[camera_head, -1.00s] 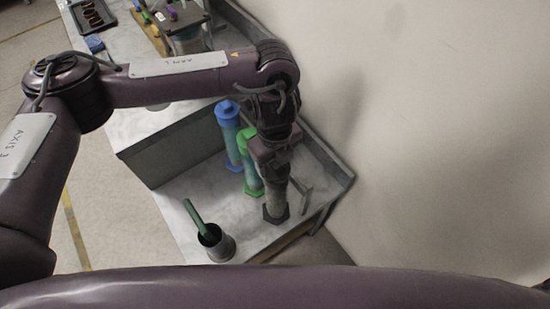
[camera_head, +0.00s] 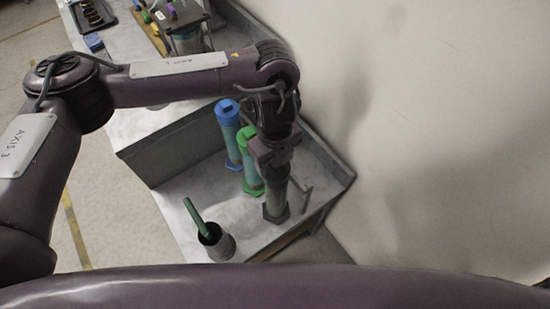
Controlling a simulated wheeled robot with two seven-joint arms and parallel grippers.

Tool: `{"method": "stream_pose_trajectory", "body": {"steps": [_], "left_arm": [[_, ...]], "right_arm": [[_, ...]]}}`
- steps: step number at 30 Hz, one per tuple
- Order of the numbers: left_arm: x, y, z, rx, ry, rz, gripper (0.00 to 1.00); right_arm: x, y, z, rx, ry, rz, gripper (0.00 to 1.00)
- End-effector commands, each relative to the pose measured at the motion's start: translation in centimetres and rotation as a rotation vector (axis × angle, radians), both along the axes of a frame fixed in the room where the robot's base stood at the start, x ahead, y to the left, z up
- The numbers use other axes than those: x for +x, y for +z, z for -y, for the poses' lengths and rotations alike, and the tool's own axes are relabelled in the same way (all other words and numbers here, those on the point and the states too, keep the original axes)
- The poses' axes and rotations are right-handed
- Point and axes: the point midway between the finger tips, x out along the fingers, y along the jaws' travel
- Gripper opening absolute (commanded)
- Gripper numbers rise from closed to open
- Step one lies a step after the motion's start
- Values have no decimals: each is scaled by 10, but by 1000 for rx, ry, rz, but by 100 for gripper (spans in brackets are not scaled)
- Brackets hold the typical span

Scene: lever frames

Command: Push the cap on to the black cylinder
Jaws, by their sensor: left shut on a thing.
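The black cylinder (camera_head: 275,205) stands upright on the lower worktop, with a wide dark foot. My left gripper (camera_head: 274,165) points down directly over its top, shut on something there. I take this to be the cap, but the fingers hide it, and I cannot tell how far it sits on the cylinder. My right gripper is not in view.
A green capped cylinder (camera_head: 250,165) and a blue capped cylinder (camera_head: 229,135) stand close to the left of the gripper. A dark cup (camera_head: 217,243) with a green stick stands at the front left. A wall rises on the right.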

Motion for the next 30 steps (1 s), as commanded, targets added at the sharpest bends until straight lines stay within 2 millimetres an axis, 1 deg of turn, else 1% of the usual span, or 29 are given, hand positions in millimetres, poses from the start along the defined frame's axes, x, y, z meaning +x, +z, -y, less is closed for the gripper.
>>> {"method": "stream_pose_trajectory", "body": {"steps": [14,15,19,21,26,27,30], "left_arm": [[0,0,0,0,0,0,38],[0,0,0,0,0,0,61],[0,0,0,0,0,0,78],[0,0,0,0,0,0,85],[0,0,0,0,0,0,85],[0,0,0,0,0,0,88],[0,0,0,0,0,0,100]], "right_arm": [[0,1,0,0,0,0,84],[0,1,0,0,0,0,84],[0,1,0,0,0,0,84],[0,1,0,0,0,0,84],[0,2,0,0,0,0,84],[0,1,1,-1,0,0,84],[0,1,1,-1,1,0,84]]}}
